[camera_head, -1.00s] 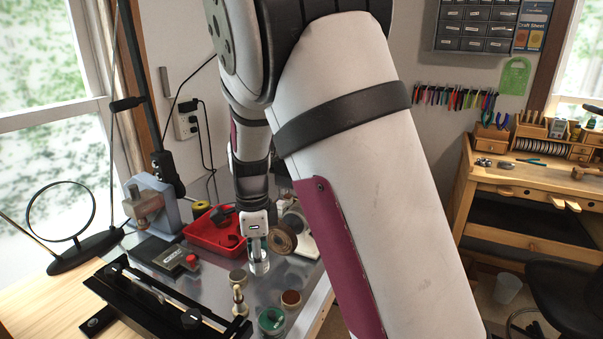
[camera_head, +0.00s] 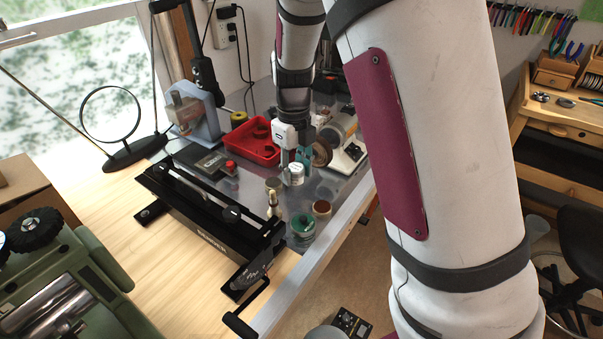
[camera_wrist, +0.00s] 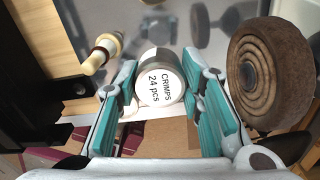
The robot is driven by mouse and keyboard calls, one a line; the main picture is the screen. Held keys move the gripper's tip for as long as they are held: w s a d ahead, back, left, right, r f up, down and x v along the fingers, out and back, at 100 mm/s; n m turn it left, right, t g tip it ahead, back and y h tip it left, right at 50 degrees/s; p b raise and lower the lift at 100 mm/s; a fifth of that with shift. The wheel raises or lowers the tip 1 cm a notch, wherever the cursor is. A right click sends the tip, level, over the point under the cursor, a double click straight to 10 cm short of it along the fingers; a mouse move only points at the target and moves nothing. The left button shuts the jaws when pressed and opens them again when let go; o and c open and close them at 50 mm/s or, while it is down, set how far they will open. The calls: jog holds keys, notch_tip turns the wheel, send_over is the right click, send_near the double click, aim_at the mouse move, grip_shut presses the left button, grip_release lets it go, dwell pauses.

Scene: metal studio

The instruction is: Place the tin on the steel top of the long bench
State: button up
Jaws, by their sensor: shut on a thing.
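The tin (camera_wrist: 160,85) is a small round one with a white lid lettered "CRIMPS 24 pcs". In the wrist view it sits between the teal pads of my gripper (camera_wrist: 165,95), which is shut on it. In the head view the white-lidded tin (camera_head: 297,174) shows at my gripper (camera_head: 293,168), over the grey steel top (camera_head: 338,186) of the long bench. I cannot tell whether its base touches the steel. Its underside is hidden.
A brown wheel (camera_wrist: 270,70) stands close right of my gripper. A brass-coloured turned piece (camera_head: 273,205), a green-lidded jar (camera_head: 303,224) and a brown-topped tin (camera_head: 322,208) stand nearer. A red tray (camera_head: 252,142) lies behind; a black machine (camera_head: 205,210) sits left.

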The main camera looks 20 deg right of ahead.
aim_at(296, 200)
jog(key=shift+f, duration=3.3)
jog(key=shift+f, duration=0.1)
jog(key=o, duration=1.2)
jog(key=shift+c, duration=0.2)
